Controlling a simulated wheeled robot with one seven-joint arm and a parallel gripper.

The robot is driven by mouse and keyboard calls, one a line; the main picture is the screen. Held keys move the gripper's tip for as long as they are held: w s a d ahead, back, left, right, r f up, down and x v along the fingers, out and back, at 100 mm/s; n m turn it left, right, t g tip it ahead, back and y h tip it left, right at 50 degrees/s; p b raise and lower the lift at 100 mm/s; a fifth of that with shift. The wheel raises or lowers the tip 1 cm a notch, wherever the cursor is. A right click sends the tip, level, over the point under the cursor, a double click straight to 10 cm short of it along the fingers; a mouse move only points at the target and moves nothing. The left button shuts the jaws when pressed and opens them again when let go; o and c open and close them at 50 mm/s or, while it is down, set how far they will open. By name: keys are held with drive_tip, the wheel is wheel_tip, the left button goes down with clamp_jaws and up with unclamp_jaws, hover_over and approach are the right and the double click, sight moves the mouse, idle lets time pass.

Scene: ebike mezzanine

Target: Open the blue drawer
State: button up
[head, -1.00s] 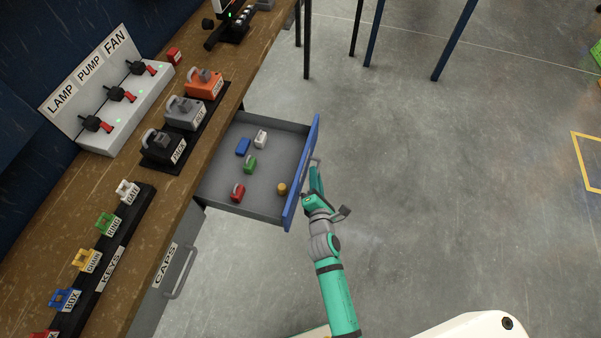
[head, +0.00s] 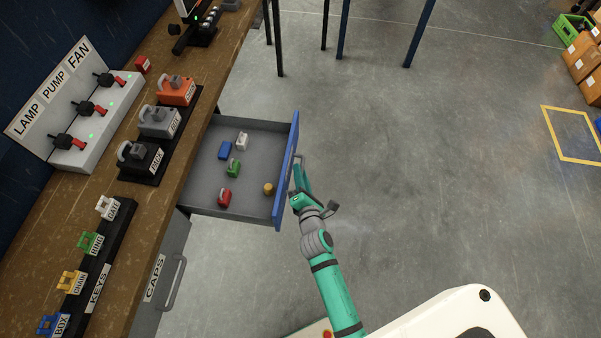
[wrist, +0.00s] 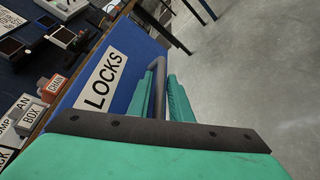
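The blue-fronted drawer (head: 286,178) stands pulled well out from the workbench. Small blue, white, green and red padlock-like items and a gold-brown cylinder lie inside it. In the wrist view its blue front carries a LOCKS label (wrist: 103,80) and a grey bar handle (wrist: 159,78). My gripper (head: 299,180) is at the outer side of the front. In the wrist view its two green fingers (wrist: 160,98) lie close on either side of the bar and appear shut on it. The exact contact is partly hidden.
A closed grey CAPS drawer (head: 165,275) is below, nearer me. The wooden bench (head: 125,200) holds a switch panel (head: 85,110), a lock rack and a KEYS rack (head: 95,265). Table legs stand beyond. The floor (head: 430,170) right of my arm is clear.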

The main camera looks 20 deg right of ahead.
drive_tip(key=v, duration=1)
drive_tip(key=shift+s, duration=0.2)
drive_tip(key=s+a+r+m+y, duration=0.2)
drive_tip(key=s+a+r+m, duration=0.3)
drive_tip(key=s+a+m, duration=0.4)
drive_tip(key=s+a+r+m+y, duration=0.2)
drive_tip(key=s+a+r+m, duration=0.3)
drive_tip(key=s+a+m, duration=0.4)
drive_tip(key=s+m, duration=0.3)
drive_tip(key=s, duration=0.1)
drive_tip(key=shift+r, duration=0.1)
